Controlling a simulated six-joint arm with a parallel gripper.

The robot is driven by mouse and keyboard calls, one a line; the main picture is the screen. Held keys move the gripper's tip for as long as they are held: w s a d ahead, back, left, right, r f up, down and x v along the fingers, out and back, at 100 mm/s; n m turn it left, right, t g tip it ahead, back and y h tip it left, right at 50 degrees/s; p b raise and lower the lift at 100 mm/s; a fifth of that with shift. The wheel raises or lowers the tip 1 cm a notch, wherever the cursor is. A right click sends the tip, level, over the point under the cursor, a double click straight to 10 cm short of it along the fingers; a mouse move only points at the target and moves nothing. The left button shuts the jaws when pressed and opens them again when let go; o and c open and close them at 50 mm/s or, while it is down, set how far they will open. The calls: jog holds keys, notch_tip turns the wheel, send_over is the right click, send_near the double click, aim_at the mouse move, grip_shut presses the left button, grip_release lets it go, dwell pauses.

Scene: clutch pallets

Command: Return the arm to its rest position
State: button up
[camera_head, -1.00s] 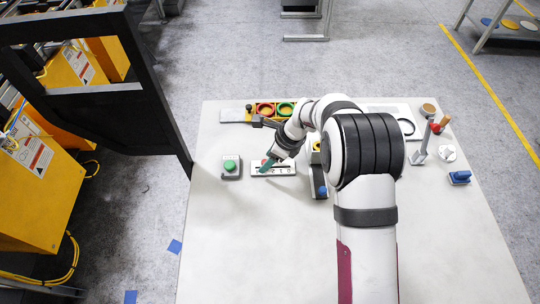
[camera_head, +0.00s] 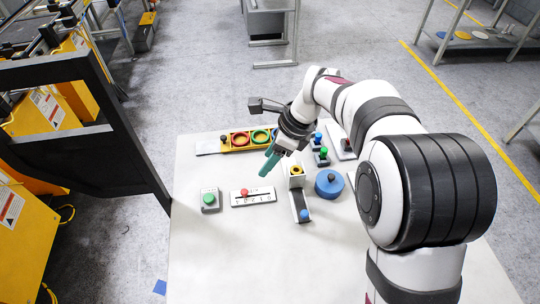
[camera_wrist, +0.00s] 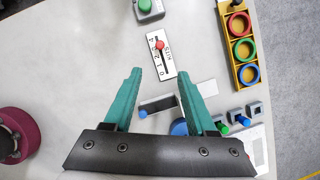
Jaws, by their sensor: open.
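My gripper (camera_head: 268,166) has teal fingers and hangs above the table in the head view, apart from the things below it. In the wrist view its two fingers (camera_wrist: 158,88) stand wide apart with nothing between them. The white table (camera_head: 240,255) lies below. A slider panel with a red knob (camera_head: 253,197) is under and left of my gripper; in the wrist view the panel (camera_wrist: 163,64) lies beyond the fingertips. A green button box (camera_head: 210,201) stands left of it, also at the top of the wrist view (camera_wrist: 150,7).
A yellow tray with coloured rings (camera_head: 236,141) lies at the back. A block with a blue knob (camera_head: 300,207), a blue disc (camera_head: 329,183) and small boxes with green and blue knobs (camera_head: 321,155) stand right of my gripper. A black frame (camera_head: 85,130) rises at the left. The table's front is clear.

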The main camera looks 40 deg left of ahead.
jog(key=s+d+r+n, duration=0.1)
jog(key=d+r, duration=0.2)
jog(key=d, duration=0.5)
jog(key=s+d+r+n, duration=0.1)
jog(key=d+r+n, duration=0.15)
jog(key=d, duration=0.45)
jog(key=s+d+f+n+t+h, duration=0.1)
jog(key=s+d+n, duration=0.3)
jog(key=s+d, duration=1.2)
jog(key=shift+s+d+h, duration=0.4)
jog(key=shift+d+h, duration=0.2)
jog(key=shift+d, duration=0.2)
jog(key=shift+n, duration=0.25)
